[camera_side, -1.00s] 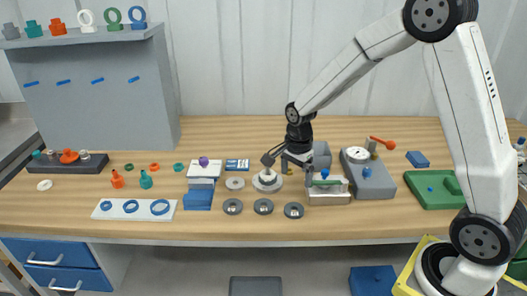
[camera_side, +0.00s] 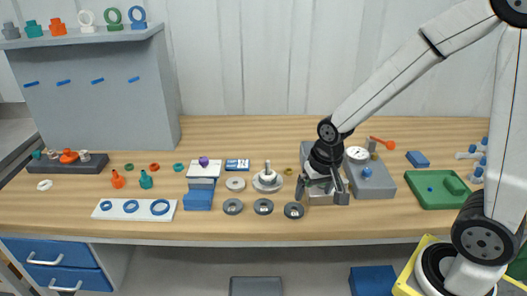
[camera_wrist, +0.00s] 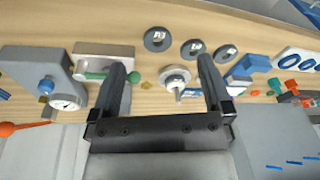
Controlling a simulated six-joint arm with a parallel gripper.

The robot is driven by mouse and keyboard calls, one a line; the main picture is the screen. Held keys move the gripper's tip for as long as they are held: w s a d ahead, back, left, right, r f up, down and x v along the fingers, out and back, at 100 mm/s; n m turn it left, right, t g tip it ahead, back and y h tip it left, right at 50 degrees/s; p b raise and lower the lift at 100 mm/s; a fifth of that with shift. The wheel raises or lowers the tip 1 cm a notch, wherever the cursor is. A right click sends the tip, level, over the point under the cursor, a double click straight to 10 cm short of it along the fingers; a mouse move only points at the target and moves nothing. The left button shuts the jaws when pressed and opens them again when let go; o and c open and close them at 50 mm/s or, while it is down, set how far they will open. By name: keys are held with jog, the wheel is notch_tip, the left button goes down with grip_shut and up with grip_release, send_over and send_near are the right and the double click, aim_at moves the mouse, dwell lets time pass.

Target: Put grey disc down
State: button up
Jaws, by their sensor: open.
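A round light-grey disc-shaped piece with an upright post (camera_side: 267,181) stands on the table left of my gripper; it also shows in the wrist view (camera_wrist: 171,75). A flat grey disc (camera_side: 235,183) lies on the table to its left. I cannot tell which of these is the task's disc. My gripper (camera_side: 322,194) is open, with nothing seen between its fingers; it is over the silver block (camera_side: 317,199) and hides most of it. In the wrist view my gripper (camera_wrist: 163,68) has its fingers wide apart, and a green rod (camera_wrist: 95,76) lies by the left finger.
Several dark grey rings (camera_side: 263,206) lie along the front. A grey box with a white dial (camera_side: 357,155) stands right of my gripper, with a green tray (camera_side: 437,189) beyond. Blue blocks (camera_side: 198,198) stand left.

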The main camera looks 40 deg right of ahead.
jog(key=s+n, duration=0.2)
jog(key=s+a+n, duration=0.1)
jog(key=s+n, duration=0.1)
jog(key=n, duration=0.1)
jog(key=shift+t, duration=0.3)
